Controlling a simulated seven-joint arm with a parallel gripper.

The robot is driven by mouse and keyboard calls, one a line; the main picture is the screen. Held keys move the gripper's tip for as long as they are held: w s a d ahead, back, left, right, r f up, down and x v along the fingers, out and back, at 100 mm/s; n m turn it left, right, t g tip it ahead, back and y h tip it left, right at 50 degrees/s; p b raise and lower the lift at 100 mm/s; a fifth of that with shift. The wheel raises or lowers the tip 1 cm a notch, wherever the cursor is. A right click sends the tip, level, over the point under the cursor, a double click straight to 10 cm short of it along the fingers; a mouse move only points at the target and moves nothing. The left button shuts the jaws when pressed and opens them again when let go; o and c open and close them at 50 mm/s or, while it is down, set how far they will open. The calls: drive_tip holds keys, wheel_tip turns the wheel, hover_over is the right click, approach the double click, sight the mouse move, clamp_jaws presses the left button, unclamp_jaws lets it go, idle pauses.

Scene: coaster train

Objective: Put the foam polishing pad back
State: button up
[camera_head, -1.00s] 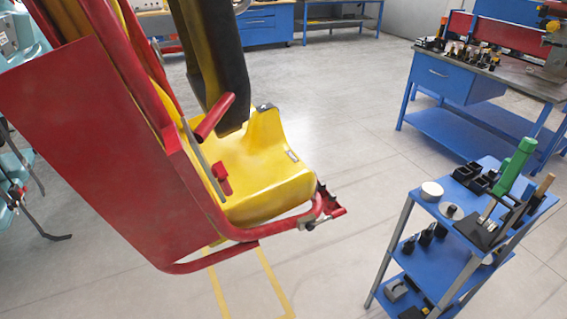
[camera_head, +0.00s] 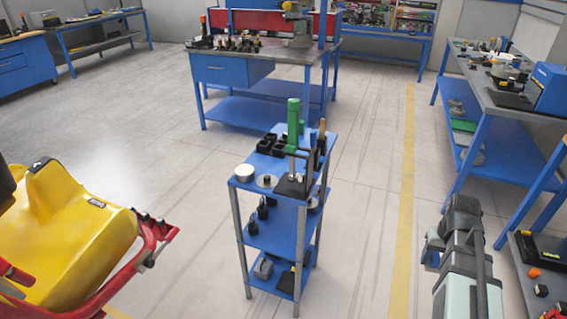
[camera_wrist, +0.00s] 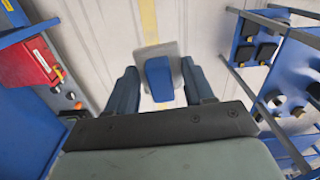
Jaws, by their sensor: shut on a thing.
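My gripper (camera_wrist: 160,85) is shut on a flat grey piece with a blue block on it, which looks like the foam polishing pad (camera_wrist: 160,76). The held piece sits between the two dark fingers, above the floor, in the wrist view. In the head view only my arm shows, at the lower right; the fingers and the held piece are hidden there. A blue three-shelf cart (camera_head: 244,187) stands in the middle, left of my arm. Its top bears a white round piece (camera_head: 244,172) and a disc with a dark centre (camera_head: 266,181).
A green-handled press (camera_head: 293,140) stands on the cart's top. A yellow seat with a red frame (camera_head: 75,230) is at the left. A long bench (camera_head: 475,95) is at the right, a blue workbench (camera_head: 235,70) behind. Floor between cart and right bench is clear.

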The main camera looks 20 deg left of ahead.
drive_tip(key=shift+m, duration=0.3)
drive_tip(key=s+d+f, duration=0.2)
drive_tip(key=shift+d+f, duration=0.2)
drive_tip(key=shift+d, duration=0.1)
drive_tip(key=w+a+r+m, duration=0.1)
drive_tip(key=w+a+r, duration=0.3)
drive_tip(key=w+a, duration=0.45)
drive_tip(key=w+a+r+m, duration=0.1)
drive_tip(key=w+a+r, duration=0.3)
drive_tip(key=w+a, duration=0.45)
drive_tip(key=w+a+r, duration=0.5)
drive_tip(key=w+a, duration=0.1)
drive_tip(key=w, duration=0.4)
drive_tip(key=w+a+r+m, duration=0.1)
drive_tip(key=w+a+r, duration=0.4)
drive_tip(key=a, duration=0.6)
drive_tip(key=w+a+r, duration=0.3)
drive_tip(key=a+r, duration=0.4)
drive_tip(key=a, duration=0.3)
drive_tip(key=w+a+r+m, duration=0.1)
drive_tip(key=w+a+r, duration=0.4)
drive_tip(key=a, duration=0.6)
drive_tip(key=n, duration=0.4)
hover_over(261, 163)
wheel_tip(261, 163, down, 12)
wheel_tip(261, 163, down, 10)
drive_tip(key=shift+r, duration=0.15)
